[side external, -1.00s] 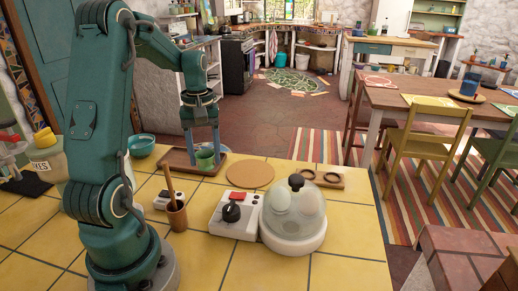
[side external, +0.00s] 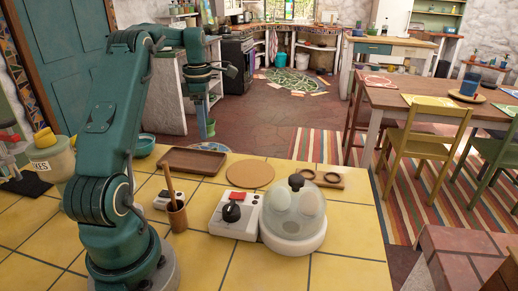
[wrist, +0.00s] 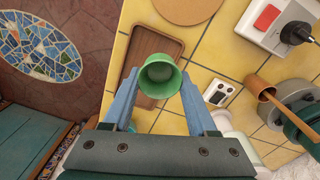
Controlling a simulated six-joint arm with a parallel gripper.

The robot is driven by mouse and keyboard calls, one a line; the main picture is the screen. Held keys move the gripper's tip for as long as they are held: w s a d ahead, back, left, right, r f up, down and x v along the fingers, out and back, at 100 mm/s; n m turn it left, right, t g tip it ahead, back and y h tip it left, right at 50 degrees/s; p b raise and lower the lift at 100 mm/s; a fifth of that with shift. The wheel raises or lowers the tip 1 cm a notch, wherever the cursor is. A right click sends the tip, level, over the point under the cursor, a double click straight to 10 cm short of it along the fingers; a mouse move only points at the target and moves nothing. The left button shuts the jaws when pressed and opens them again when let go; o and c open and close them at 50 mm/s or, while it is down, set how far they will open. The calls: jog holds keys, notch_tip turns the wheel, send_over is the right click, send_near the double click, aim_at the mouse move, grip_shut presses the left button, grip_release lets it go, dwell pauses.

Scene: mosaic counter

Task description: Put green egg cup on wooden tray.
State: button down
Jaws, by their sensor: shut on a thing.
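The green egg cup (side external: 210,128) is held in my gripper (side external: 204,118), up in the air behind the far edge of the counter in the side view. In the wrist view, the cup (wrist: 158,78) sits between the two blue fingers of my gripper (wrist: 160,74), its round opening towards the camera. The wooden tray (side external: 192,160) lies flat and empty at the back of the yellow tiled counter. It also shows beyond the cup in the wrist view (wrist: 152,40), partly hidden by the cup and fingers.
A round cork mat (side external: 250,174) lies right of the tray. A wooden pot with a stick (side external: 177,216), a white switch box (side external: 234,217), a domed egg cooker (side external: 294,222) and a teal bowl (side external: 141,146) stand around. Bare tiles lie between them.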

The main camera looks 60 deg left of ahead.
jog(key=shift+a+f+n, duration=0.5)
jog(key=shift+a+f, duration=0.2)
jog(key=shift+a, duration=0.2)
send_over(205, 164)
notch_tip(205, 164, down, 4)
jog(key=shift+f, duration=2.4)
jog(key=shift+f, duration=0.15)
jog(key=shift+c, duration=2.4)
grip_release()
